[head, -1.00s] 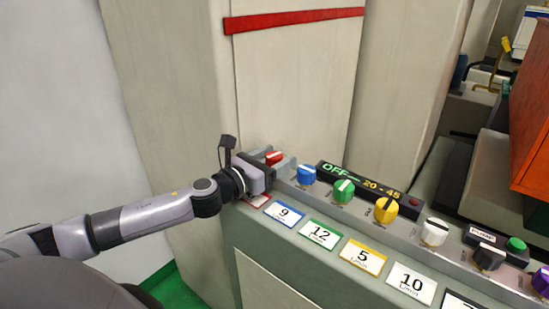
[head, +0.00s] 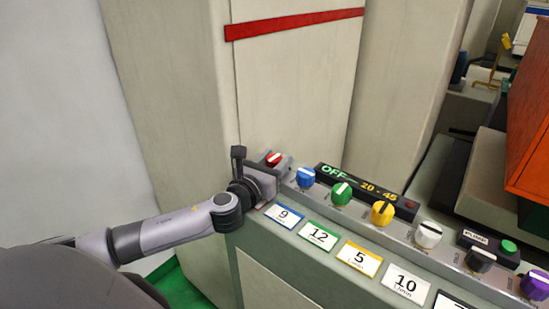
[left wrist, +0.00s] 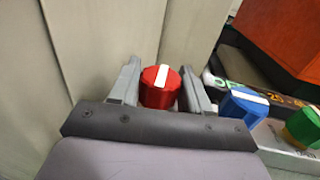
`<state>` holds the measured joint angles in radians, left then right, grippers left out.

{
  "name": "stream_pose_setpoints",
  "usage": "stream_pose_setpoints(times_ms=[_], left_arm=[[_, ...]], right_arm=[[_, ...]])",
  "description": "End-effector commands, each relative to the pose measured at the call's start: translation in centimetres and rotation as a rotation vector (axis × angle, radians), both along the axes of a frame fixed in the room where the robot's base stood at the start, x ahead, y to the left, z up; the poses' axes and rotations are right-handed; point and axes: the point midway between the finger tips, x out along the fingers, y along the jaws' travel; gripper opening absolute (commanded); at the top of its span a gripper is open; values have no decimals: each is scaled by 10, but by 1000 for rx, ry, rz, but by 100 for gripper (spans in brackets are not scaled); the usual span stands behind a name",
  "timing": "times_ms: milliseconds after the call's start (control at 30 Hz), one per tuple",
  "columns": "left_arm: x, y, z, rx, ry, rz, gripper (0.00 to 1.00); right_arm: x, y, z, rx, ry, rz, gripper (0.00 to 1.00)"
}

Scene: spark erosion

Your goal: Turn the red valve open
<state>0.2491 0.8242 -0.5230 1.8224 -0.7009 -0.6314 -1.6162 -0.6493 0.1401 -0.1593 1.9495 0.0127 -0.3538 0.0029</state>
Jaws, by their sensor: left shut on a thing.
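The red valve (head: 273,159) is a round red knob with a white pointer bar on top, at the far left end of the knob row. My left gripper (head: 276,164) is shut on it, with one finger on each side. In the left wrist view the red valve (left wrist: 161,86) sits between the two grey fingers of my left gripper (left wrist: 160,90). Its white bar points up, leaning slightly right. In the head view the gripper body hides the knob's lower part. My right gripper does not show.
A blue knob (head: 305,177) stands close to the right of the gripper, followed by green (head: 341,194), yellow (head: 382,213) and white (head: 428,234) knobs. A black OFF display (head: 366,190) lies behind them. Number cards, such as the 9 card (head: 284,215), line the front. A beige cabinet wall (head: 290,90) rises behind.

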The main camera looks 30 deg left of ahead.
Motion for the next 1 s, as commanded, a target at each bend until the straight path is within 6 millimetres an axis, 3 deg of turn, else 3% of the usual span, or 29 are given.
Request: stream_pose_setpoints(times_ms=[233, 267, 300, 333, 667, 1000], left_arm=[[0, 0, 0, 1, 0, 2, 16], [0, 0, 0, 1, 0, 1, 50], [0, 0, 0, 1, 0, 1, 63], [0, 0, 0, 1, 0, 1, 67], [-2, 0, -1, 1, 0, 0, 67], [-41, -4, -2, 2, 1, -2, 67]], right_arm=[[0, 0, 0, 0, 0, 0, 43], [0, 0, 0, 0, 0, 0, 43], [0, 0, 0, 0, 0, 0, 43], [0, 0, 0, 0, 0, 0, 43], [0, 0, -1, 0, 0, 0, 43], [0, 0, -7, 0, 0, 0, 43]])
